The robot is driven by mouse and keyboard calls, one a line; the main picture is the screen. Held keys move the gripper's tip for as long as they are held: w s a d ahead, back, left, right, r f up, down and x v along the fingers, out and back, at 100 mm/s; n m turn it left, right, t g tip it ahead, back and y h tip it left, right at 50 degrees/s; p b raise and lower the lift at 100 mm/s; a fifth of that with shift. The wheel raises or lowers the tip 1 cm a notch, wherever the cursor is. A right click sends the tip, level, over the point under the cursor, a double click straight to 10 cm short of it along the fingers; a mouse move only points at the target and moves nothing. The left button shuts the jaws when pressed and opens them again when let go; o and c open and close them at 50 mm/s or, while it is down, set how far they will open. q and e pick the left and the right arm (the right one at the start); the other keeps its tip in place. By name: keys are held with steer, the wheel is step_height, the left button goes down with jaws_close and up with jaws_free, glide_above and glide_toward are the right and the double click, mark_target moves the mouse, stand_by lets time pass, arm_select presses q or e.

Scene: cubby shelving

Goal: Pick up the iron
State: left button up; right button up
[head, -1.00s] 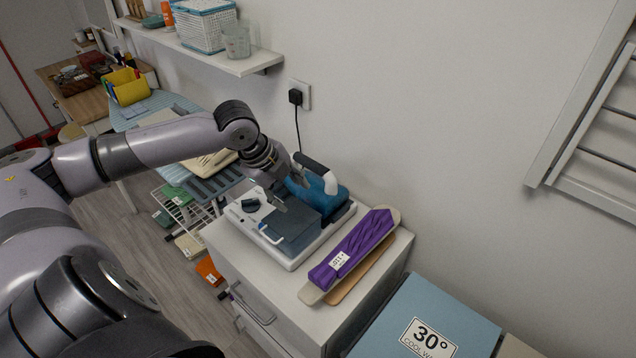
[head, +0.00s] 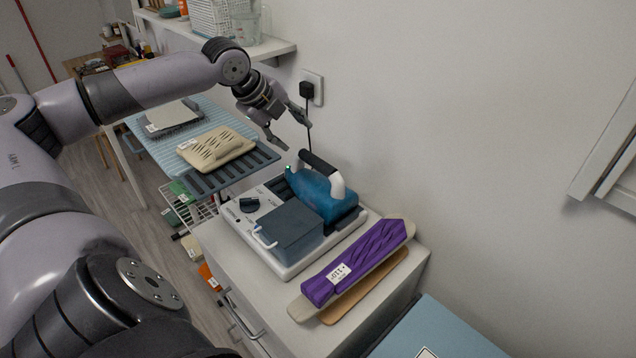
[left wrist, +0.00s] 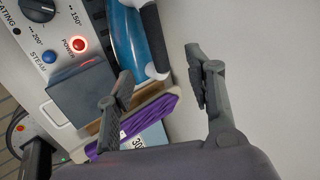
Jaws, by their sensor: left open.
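The iron (head: 323,192) is blue with a black and white handle and rests on its white steam base (head: 282,268) on top of a white cabinet. In the left wrist view the iron (left wrist: 127,42) shows at the top, beside the base's knob and red power light. My left gripper (head: 297,134) is open and empty, above and behind the iron near the wall, apart from the handle. Its two fingers (left wrist: 162,92) show in the left wrist view with nothing between them. My right gripper is not in view.
A purple-covered sleeve board (head: 357,262) lies on the cabinet right of the base. An ironing board (head: 165,150) with folded cloth stands to the left. A shelf (head: 255,48) and a plug (head: 307,90) with cord are on the wall behind the gripper.

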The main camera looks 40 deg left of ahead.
arm_select(q)
steer(key=p, duration=0.2)
glide_toward(315, 159)
steer(key=x, duration=0.4)
steer(key=shift+w+f, duration=0.15)
steer(key=shift+w, duration=0.3)
steer(key=x, duration=0.1)
steer(key=p+x, duration=0.1)
steer(key=x, duration=0.2)
steer(key=shift+s+d+f+p, duration=0.1)
steer(key=shift+s+f+p, duration=0.15)
steer(key=shift+f, duration=0.3)
steer(key=shift+w+f, duration=0.25)
steer(key=shift+f, duration=0.05)
steer(key=shift+c, duration=0.3)
steer(key=shift+s, duration=0.1)
steer(key=shift+c, duration=0.6)
jaws_close()
steer(key=shift+w+r, duration=0.2)
steer(key=shift+r, duration=0.05)
